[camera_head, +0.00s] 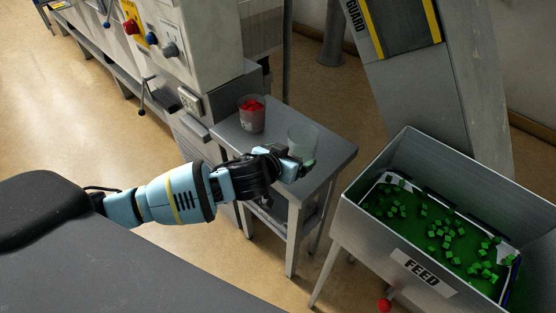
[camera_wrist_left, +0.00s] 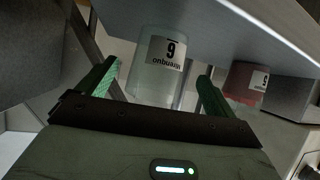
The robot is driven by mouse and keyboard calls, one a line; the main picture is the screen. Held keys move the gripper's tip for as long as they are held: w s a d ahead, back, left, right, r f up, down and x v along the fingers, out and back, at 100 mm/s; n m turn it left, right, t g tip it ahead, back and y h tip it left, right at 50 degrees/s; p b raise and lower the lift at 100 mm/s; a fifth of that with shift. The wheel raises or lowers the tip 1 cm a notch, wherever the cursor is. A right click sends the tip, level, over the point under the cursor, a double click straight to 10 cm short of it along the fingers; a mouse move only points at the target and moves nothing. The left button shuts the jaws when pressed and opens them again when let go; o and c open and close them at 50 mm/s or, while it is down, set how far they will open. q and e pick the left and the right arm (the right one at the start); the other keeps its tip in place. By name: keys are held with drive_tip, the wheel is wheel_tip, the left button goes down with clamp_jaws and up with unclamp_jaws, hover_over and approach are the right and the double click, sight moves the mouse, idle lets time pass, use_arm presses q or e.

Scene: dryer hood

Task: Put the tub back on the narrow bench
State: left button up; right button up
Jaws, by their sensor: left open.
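A clear, empty-looking tub (camera_head: 303,140) stands upright on the narrow bench (camera_head: 338,155), near its right part. In the left wrist view the same tub (camera_wrist_left: 152,85) carries a white label with a number and lies between my fingers. My left gripper (camera_head: 291,166) is open at the near side of the tub. In the left wrist view its two green-padded fingers (camera_wrist_left: 158,72) are spread to either side of the tub, with gaps visible. The tub's lower near side is partly hidden by the gripper in the head view. My right gripper is not in view.
A second tub (camera_head: 252,114) with red pieces stands farther back on the bench; it also shows in the left wrist view (camera_wrist_left: 245,84). A metal feed bin (camera_head: 366,222) with green cubes is at the right. A machine with knobs (camera_head: 190,45) stands behind left.

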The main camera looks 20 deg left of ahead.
use_arm(q)
drive_tip(key=v, duration=0.7)
drive_tip(key=shift+p, duration=0.3)
drive_tip(key=shift+s, duration=0.15)
drive_tip(key=s+d+f+g+h, duration=0.1)
drive_tip(key=s+d+f, duration=0.2)
drive_tip(key=s+f, duration=0.4)
drive_tip(key=s+d+f+g+h, duration=0.1)
drive_tip(key=s+d+f, duration=0.1)
drive_tip(key=s+f, duration=0.45)
drive_tip(key=s+a+f, duration=0.1)
drive_tip(key=s+f, duration=0.2)
drive_tip(key=s, duration=0.4)
drive_tip(key=s+a+f+g+y, duration=0.1)
drive_tip(key=s+f, duration=0.3)
drive_tip(key=s, duration=0.4)
drive_tip(key=s+a+f+g+y, duration=0.1)
drive_tip(key=s+a+f, duration=0.2)
drive_tip(key=s, duration=0.4)
drive_tip(key=shift+s+f, duration=0.4)
drive_tip(key=shift+f, duration=0.05)
